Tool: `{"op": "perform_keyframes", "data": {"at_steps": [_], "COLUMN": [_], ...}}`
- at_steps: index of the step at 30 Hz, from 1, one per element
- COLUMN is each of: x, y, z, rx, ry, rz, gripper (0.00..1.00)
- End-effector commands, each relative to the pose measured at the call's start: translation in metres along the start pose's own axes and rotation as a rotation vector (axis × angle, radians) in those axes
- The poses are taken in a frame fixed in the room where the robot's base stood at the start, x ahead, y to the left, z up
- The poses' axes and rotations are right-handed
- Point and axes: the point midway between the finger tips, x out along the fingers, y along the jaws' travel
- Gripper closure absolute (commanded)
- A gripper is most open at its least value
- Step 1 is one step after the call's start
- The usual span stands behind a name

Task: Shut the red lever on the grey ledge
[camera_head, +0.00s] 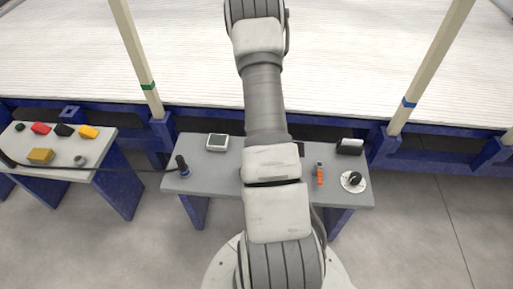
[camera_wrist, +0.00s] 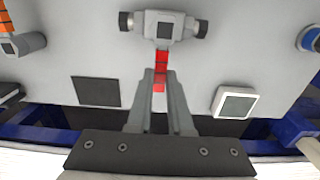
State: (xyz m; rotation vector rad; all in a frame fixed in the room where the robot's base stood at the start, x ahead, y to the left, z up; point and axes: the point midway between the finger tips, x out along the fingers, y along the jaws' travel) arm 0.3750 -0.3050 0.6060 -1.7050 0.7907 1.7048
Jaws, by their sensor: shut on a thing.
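The red lever (camera_wrist: 160,66) shows in the wrist view, sticking out from a grey valve-like fitting (camera_wrist: 163,27) with dark round ends. The fitting sits on the grey ledge (camera_wrist: 75,45), which also shows in the head view (camera_head: 225,178). My gripper (camera_wrist: 160,75) is shut on the lever, with one finger on each side of it. The lever's far end lies between the fingers. In the head view my arm hides the lever, the fitting and my gripper.
On the ledge stand a white-framed screen (camera_head: 217,142), a dark upright knob (camera_head: 182,166), an orange handle (camera_head: 319,174), a round dial (camera_head: 353,181) and a black box (camera_head: 350,147). A dark square (camera_wrist: 97,92) lies near the lever. Another table (camera_head: 60,170) stands left.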

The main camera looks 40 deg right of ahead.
Motion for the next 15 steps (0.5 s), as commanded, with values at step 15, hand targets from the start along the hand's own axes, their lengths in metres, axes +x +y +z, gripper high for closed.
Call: {"op": "perform_keyframes", "data": {"at_steps": [15], "x": [-0.0002], "y": [0.0014], "z": [0.0005], "rx": [0.014], "ry": [-0.001], "rz": [0.001], "gripper": [0.71]}}
